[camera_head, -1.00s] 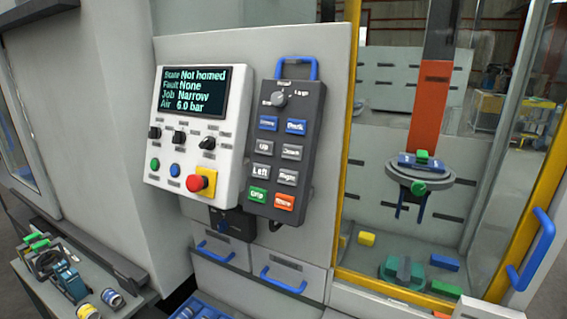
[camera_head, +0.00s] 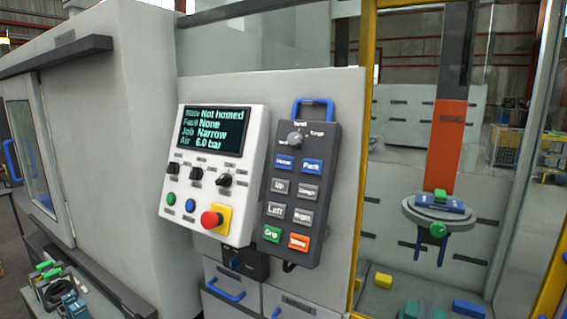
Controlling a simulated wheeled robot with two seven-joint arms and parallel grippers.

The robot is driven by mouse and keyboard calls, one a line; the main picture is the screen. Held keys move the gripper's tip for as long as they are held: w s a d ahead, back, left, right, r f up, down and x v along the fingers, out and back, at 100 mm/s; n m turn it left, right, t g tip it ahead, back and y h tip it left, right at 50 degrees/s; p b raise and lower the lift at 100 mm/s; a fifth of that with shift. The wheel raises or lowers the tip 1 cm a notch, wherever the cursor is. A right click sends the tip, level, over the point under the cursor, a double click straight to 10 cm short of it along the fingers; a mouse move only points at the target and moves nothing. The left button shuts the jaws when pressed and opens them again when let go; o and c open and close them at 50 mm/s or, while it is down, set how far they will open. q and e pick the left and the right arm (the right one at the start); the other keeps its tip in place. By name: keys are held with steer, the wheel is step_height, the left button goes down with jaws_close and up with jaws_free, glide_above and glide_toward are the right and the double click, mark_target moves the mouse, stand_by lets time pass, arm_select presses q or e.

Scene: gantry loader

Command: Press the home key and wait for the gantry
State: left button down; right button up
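The grey key pendant (camera_head: 300,190) hangs on the cabinet front by its blue handle. The home key (camera_head: 284,162) is the blue key at its upper left, beside the blue park key (camera_head: 312,166). The control panel's screen (camera_head: 213,130) reads State Not homed, Fault None, Job Narrow, Air 6.0 bar. The gantry (camera_head: 446,147) shows as an orange and dark vertical column behind the glass. A round head (camera_head: 440,214) with blue fingers is at its lower end. Neither of my grippers is in view.
A red stop button (camera_head: 211,220) on a yellow plate sits at the panel's lower right. A yellow-framed enclosure holds a yellow block (camera_head: 383,281) and a blue block (camera_head: 468,309). Blue-handled drawers (camera_head: 226,290) are below the panel. A bench with tools (camera_head: 62,291) is lower left.

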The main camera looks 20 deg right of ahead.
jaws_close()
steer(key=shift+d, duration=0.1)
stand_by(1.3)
